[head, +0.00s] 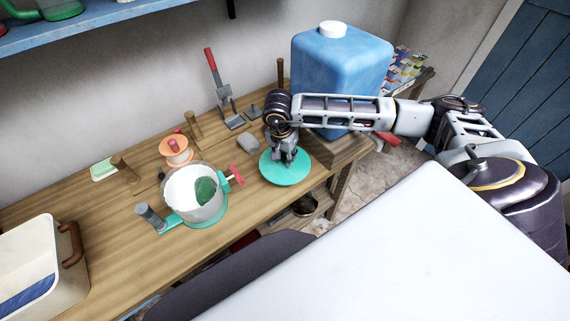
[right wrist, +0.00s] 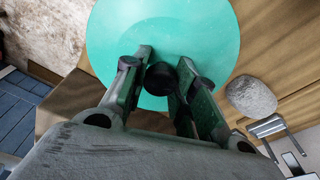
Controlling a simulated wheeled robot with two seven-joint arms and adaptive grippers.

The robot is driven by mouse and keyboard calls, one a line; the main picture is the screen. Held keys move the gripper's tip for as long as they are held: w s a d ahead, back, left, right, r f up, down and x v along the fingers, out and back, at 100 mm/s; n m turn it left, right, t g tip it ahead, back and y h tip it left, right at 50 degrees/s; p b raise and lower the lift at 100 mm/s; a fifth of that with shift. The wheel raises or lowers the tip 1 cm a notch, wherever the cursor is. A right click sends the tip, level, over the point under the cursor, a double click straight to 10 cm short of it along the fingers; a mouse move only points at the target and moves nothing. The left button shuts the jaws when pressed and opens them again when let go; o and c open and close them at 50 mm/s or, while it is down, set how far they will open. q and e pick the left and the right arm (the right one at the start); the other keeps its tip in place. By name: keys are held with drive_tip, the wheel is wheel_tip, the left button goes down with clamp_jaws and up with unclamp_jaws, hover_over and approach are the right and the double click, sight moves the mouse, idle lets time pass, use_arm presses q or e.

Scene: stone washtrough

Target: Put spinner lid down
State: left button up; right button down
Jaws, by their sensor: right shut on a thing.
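The spinner lid (head: 284,171) is a round teal disc at the right part of the wooden bench in the head view. My right gripper (head: 286,158) is above its middle, shut on the lid's dark knob. In the right wrist view the dark knob (right wrist: 161,78) sits between the two fingers, and the teal lid (right wrist: 175,25) fills the upper middle. I cannot tell whether the lid touches the bench. The spinner bowl (head: 180,192), white with a teal base, stands open to the left with something green inside. My left gripper is not in view.
A blue jug (head: 338,62) stands behind my right arm. A grey stone (head: 248,143) lies close to the lid, also in the right wrist view (right wrist: 251,96). An orange spool (head: 176,151) and a cream box (head: 38,262) are further left. The bench's front edge is near the lid.

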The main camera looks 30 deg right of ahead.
wheel_tip(320, 180, down, 3)
drive_tip(key=shift+f+b, duration=0.1)
drive_tip(key=shift+b, duration=0.55)
drive_tip(key=shift+f, duration=0.55)
drive_tip(key=c, duration=1.6)
unclamp_jaws()
drive_tip(key=shift+f+b, duration=0.1)
drive_tip(key=shift+b, duration=0.2)
drive_tip(key=o, duration=0.5)
drive_tip(key=shift+c, duration=0.2)
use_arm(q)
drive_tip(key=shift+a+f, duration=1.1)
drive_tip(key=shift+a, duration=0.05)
